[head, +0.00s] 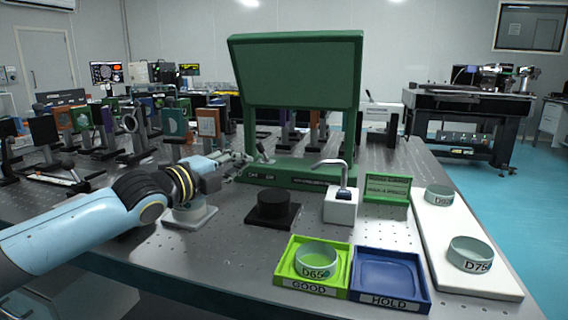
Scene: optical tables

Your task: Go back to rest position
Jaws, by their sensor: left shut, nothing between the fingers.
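My left gripper (241,165) is shut and empty. It reaches in from the left over the optical table (180,262), close to the base of the green hooded stand (295,70). My right gripper is not in view. A ring marked D65 (316,262) sits in the green GOOD tray (283,283). The blue HOLD tray (388,272) beside it is empty. A ring marked D75 (470,254) and another ring (438,195) rest on the white board (440,240) at the right.
A black round pedestal (272,207) and a white block with a bent metal arm (341,205) stand mid-table. A small green sign (387,190) stands behind the trays. Optical mounts (120,125) crowd the back left. The table's front left is clear.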

